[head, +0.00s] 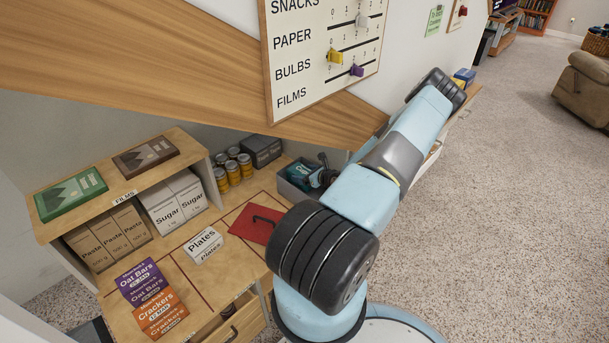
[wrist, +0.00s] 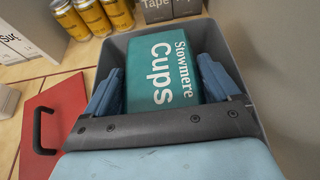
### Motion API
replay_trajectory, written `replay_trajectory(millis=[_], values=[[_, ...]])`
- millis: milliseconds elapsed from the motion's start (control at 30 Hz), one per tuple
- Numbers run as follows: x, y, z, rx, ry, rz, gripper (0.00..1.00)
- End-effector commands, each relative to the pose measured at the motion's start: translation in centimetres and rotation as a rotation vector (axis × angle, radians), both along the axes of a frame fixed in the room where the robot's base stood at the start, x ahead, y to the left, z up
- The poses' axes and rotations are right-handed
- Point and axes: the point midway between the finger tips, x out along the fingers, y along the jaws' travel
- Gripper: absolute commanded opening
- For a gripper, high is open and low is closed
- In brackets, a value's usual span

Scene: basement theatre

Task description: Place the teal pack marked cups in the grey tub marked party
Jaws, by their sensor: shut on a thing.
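The teal pack marked Cups (wrist: 162,75) is between the blue fingers of my gripper (wrist: 160,90), which is shut on it. In the wrist view the pack is inside the walls of a grey tub (wrist: 232,45); whether it touches the tub's floor is hidden. In the head view the teal pack (head: 301,172) shows at my gripper (head: 318,174), over the grey tub (head: 290,190) on the shelf under the slanting wood beam. No marking on the tub is readable in either view.
A red lid with a black handle (head: 258,222) lies left of the tub. Yellow cans (head: 233,172) and a dark box marked Tape (wrist: 155,10) stand behind it. A white Plates pack (head: 203,245) lies nearer. The wooden beam (head: 180,75) slants overhead.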

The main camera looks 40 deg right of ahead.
Motion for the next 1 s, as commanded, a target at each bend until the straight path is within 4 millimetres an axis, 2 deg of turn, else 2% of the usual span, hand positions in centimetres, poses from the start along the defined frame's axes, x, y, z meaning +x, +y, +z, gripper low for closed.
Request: replay_trajectory(millis=[567,600,700,1000], values=[[0.0,0.0,-1.2,-0.001,0.000,0.000,0.54],[0.0,0.0,-1.2,0.000,0.000,0.000,0.90],[0.0,0.0,-1.2,0.000,0.000,-0.001,1.00],[0.0,-0.1,-0.9,0.000,-0.001,-0.001,1.00]])
